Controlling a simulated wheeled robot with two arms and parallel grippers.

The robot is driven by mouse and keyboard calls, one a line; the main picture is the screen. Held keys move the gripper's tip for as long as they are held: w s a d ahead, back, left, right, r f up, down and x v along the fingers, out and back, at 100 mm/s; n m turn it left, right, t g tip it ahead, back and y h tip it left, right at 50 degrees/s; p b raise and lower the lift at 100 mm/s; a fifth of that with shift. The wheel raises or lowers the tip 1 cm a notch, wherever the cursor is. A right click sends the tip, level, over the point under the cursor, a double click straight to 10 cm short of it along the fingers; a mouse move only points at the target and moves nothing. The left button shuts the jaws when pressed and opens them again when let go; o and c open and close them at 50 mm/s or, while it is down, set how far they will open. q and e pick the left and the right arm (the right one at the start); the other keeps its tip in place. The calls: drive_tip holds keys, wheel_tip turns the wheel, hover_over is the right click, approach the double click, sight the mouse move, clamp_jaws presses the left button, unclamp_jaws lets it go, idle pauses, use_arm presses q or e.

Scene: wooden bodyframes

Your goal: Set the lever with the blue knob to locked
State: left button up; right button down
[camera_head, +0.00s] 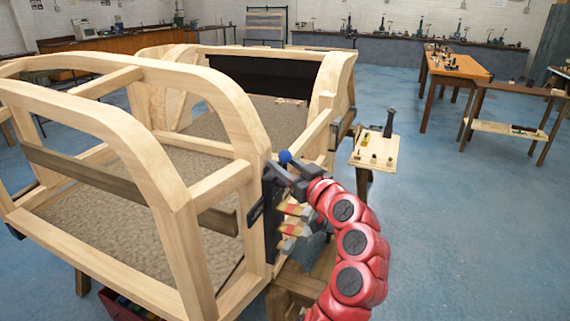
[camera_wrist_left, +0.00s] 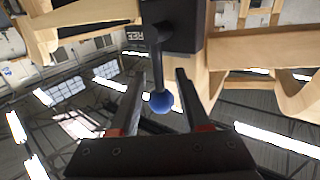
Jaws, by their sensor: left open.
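The lever's blue knob (camera_head: 285,156) shows beside the wooden bodyframe (camera_head: 165,185), near the upright post on its right side. In the left wrist view the blue knob (camera_wrist_left: 162,102) sits on a dark rod below a black housing (camera_wrist_left: 178,28) with a partly hidden white label. My left gripper (camera_head: 283,168) is close to the knob, its red arm rising from the lower right. In the left wrist view the left gripper (camera_wrist_left: 157,76) is open, with one finger on each side of the rod and knob; gaps show on both sides. My right gripper is not in view.
Clamps with red and tan parts (camera_head: 292,211) sit beside the post, just left of my arm. A small wooden stand (camera_head: 372,149) holding a dark upright tool is behind the arm. Workbenches (camera_head: 455,66) stand farther back. Blue floor is open at right.

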use_arm(q)
drive_tip(key=shift+c, duration=0.3)
clamp_jaws()
